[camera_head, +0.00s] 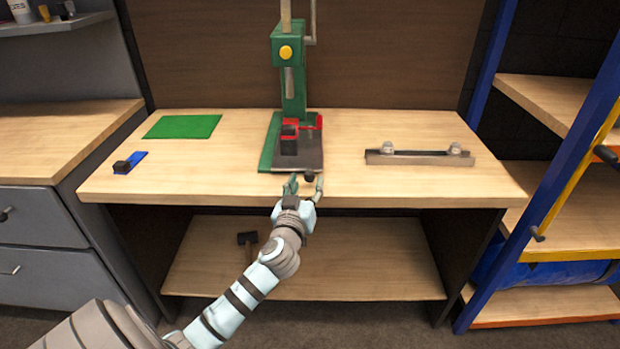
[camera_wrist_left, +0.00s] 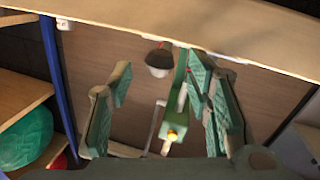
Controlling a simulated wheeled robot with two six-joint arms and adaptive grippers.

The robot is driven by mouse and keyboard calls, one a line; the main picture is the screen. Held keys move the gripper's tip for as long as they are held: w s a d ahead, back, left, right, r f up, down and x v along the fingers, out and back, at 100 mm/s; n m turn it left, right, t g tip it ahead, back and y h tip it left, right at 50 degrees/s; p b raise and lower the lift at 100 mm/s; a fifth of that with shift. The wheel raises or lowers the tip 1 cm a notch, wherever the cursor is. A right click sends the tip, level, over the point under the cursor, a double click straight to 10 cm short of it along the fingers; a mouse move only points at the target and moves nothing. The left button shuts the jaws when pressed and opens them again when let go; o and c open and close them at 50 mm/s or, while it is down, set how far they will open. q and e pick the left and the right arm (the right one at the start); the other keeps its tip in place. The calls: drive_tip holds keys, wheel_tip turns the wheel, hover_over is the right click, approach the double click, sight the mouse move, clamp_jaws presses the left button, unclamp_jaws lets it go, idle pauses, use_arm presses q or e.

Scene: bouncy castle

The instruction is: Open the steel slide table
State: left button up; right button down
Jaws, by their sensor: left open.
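The dark steel slide table (camera_head: 310,158) lies flat at the base of a green press (camera_head: 292,90) on the workbench. A small dark knob (camera_head: 309,175) sits at its front edge. My left gripper (camera_head: 305,184) is open at the bench's front edge, its fingers pointing at the slide table. In the left wrist view, the knob (camera_wrist_left: 158,62) shows between the spread fingers of my left gripper (camera_wrist_left: 158,80), apart from both. The green press (camera_wrist_left: 176,110) shows behind it, upside down. My right gripper is not in view.
The wooden workbench (camera_head: 400,190) carries a green mat (camera_head: 182,127), a small black block on a blue strip (camera_head: 130,162), and a steel bar with two knobs (camera_head: 418,158). Blue-framed shelving (camera_head: 540,180) stands right, grey drawers (camera_head: 40,215) left.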

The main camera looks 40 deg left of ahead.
sight(308, 180)
use_arm(q)
drive_tip(key=shift+x, duration=2)
drive_tip(key=shift+c, duration=0.5)
clamp_jaws()
drive_tip(key=shift+s+d, duration=0.1)
